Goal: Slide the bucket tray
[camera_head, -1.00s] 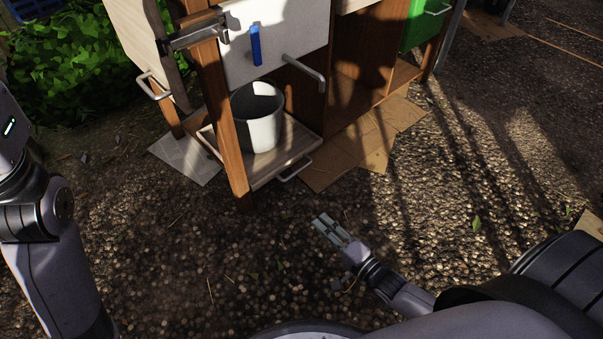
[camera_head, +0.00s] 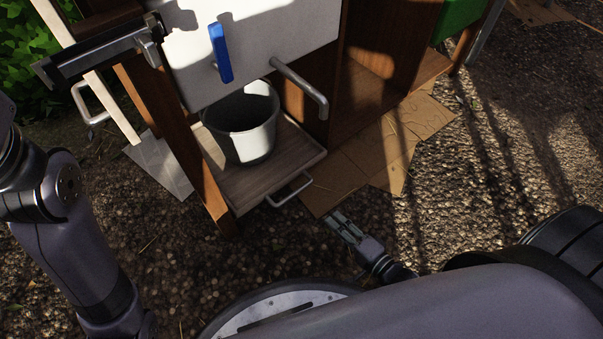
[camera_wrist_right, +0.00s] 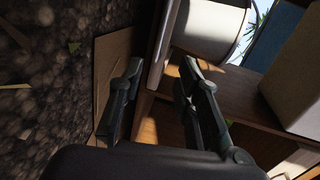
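The bucket tray (camera_head: 275,178) is a wooden board with a metal loop handle (camera_head: 291,190) on its front edge, low in the wooden stand. A white bucket (camera_head: 250,142) stands upright on it. My right gripper (camera_head: 337,221) is just right of and nearer than the handle, apart from it in the head view. In the right wrist view its fingers (camera_wrist_right: 160,68) are spread with nothing between them. A pale bar (camera_wrist_right: 162,45) lies just beyond the fingertips; I cannot tell whether it is the handle or the tray edge. My left gripper is out of view.
A wooden post (camera_head: 205,190) stands left of the tray. Flat cardboard (camera_head: 365,165) lies right of it. Gravel in front is open.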

